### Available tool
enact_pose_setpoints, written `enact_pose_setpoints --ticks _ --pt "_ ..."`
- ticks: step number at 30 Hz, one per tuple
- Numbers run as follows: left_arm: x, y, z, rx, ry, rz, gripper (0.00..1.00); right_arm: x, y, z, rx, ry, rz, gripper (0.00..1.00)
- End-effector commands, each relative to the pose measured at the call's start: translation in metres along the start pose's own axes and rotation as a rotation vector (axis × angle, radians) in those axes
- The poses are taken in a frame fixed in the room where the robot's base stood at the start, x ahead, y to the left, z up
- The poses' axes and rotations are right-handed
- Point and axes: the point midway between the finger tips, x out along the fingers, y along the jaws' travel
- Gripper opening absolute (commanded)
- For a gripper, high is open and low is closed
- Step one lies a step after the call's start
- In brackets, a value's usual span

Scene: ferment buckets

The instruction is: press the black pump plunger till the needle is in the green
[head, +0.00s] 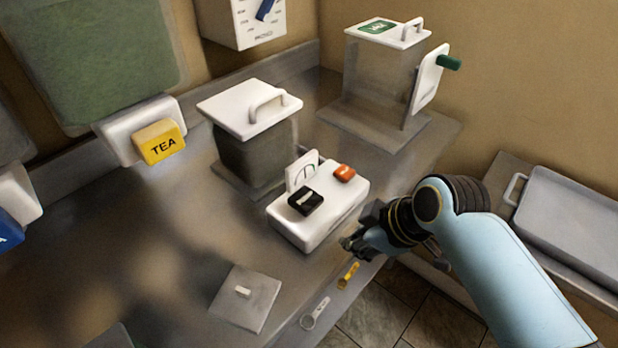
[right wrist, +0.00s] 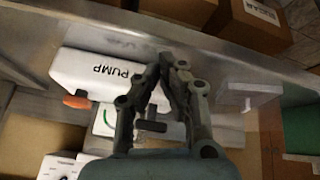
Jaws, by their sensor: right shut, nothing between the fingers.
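The white pump box (head: 325,212) stands on the steel counter. Its black plunger (head: 305,201) is on top toward the left, and an orange button (head: 344,173) is toward the right. A small upright gauge (head: 302,171) is at its back edge; the needle is too small to read. My right gripper (head: 347,243) is shut and empty, beside the box's near right end, apart from the plunger. In the right wrist view, its fingertips (right wrist: 175,62) meet beside the box (right wrist: 100,78), which is lettered PUMP; the orange button (right wrist: 76,102) also shows. My left gripper is out of view.
A lidded bucket (head: 255,140) stands just behind the pump. A square plate (head: 246,298), a yellow spoon (head: 348,275) and a white spoon (head: 315,313) lie near the front edge.

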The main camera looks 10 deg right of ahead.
Motion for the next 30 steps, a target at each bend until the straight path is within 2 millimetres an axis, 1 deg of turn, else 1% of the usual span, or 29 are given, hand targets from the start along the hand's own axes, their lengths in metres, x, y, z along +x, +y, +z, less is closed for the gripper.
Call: enact_pose_setpoints --ticks 1,2,3,6,9,12,15,17,30 --pt "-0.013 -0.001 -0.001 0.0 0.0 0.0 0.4 -0.018 0.009 -0.033 -0.078 0.048 0.0 0.0" --pt "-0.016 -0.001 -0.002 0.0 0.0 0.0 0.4 -0.025 0.012 -0.047 -0.13 0.074 -0.002 0.0" --pt "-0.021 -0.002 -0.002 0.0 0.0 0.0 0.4 -0.035 0.017 -0.067 -0.196 0.107 -0.001 0.0" --pt "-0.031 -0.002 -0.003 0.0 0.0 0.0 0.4 -0.058 0.025 -0.11 -0.351 0.183 0.006 0.0" --pt "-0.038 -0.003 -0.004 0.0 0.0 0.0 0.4 -0.078 0.031 -0.142 -0.477 0.243 0.019 0.0" --pt "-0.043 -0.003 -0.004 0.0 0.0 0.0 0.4 -0.09 0.034 -0.163 -0.563 0.282 0.031 0.0" --pt "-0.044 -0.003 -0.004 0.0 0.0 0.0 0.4 -0.098 0.036 -0.174 -0.612 0.304 0.039 0.0" --pt "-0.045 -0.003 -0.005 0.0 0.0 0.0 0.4 -0.099 0.036 -0.176 -0.626 0.309 0.042 0.0" --pt "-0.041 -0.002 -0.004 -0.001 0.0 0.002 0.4 -0.096 0.035 -0.175 -0.629 0.309 0.042 0.0"
